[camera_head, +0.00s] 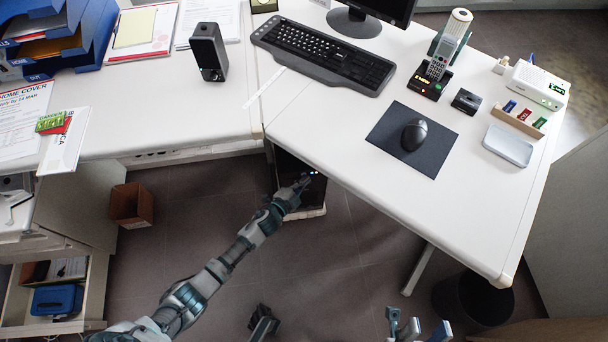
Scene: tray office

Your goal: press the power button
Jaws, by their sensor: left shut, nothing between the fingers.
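A dark computer tower (290,168) stands on the floor under the desk, partly covered by the desktop. Small bluish lights show on its upper face, close to my gripper. I cannot make out which spot is the power button. My left arm reaches up from the bottom of the view, and its gripper (302,183) is shut and empty at the tower. The fingertips lie over the tower's face beside the lights. I cannot tell whether they touch it. Pale and teal parts of my right gripper (415,328) show at the bottom edge, far from the tower and cut off by the frame.
The white desk (350,190) overhangs the tower. It carries a keyboard (325,55), a mouse (413,134) on a dark mat, a speaker (208,51) and a phone (440,60). A brown bin (131,204) and an open drawer (85,315) stand at left.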

